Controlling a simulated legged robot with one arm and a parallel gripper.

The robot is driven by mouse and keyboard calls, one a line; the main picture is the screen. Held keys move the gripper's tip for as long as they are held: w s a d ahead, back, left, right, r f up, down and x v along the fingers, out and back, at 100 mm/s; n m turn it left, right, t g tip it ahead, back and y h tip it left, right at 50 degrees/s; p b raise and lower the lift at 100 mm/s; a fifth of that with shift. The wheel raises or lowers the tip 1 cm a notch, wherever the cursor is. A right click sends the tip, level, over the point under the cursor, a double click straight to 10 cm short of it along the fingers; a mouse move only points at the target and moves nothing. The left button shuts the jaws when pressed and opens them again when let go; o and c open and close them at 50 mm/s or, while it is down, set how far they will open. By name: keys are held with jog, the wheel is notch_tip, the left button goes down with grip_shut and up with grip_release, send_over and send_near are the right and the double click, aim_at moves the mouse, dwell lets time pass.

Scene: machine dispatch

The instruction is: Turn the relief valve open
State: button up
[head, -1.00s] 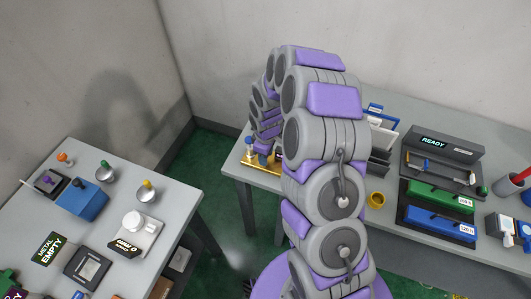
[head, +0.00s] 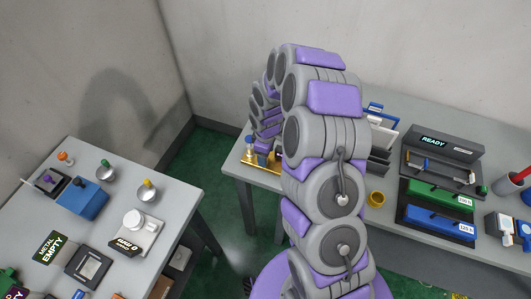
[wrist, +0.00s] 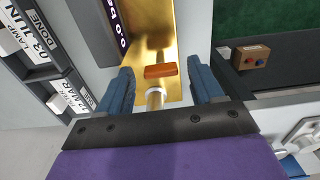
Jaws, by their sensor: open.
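In the wrist view an orange bar-shaped handle (wrist: 160,71), which looks like the relief valve's, sits at the end of a brass stem (wrist: 155,99) with a white collar. It lies crosswise over a shiny gold plate (wrist: 184,20). My gripper (wrist: 161,80) is open, with one blue finger on each side of the handle and visible gaps to both. I cannot tell whether the fingers are level with it in depth. In the head view the gold fixture (head: 249,159) shows at the table's left end, partly behind my arm, and my gripper is not clearly seen.
A dark display (wrist: 114,22) stands beside the gold plate, with labelled slots (wrist: 48,65) further left. A small brown box with buttons (wrist: 250,57) lies right. In the head view a READY station (head: 440,150) and green and blue blocks (head: 438,222) occupy the right table.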

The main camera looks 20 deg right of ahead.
notch_tip(320, 180, up, 17)
jog(key=shift+p, duration=0.35)
dwell(0.3)
jog(key=shift+r, duration=0.15)
dwell(0.3)
jog(key=s+r+m+g+b, duration=0.1)
jog(key=s+r+m+b, duration=0.2)
jog(key=s, duration=3.2)
jog(key=m+b, duration=0.4)
jog(key=m, duration=0.4)
jog(key=shift+a+g+b, duration=0.3)
jog(key=shift+g+b, duration=0.05)
jog(key=shift+g, duration=0.05)
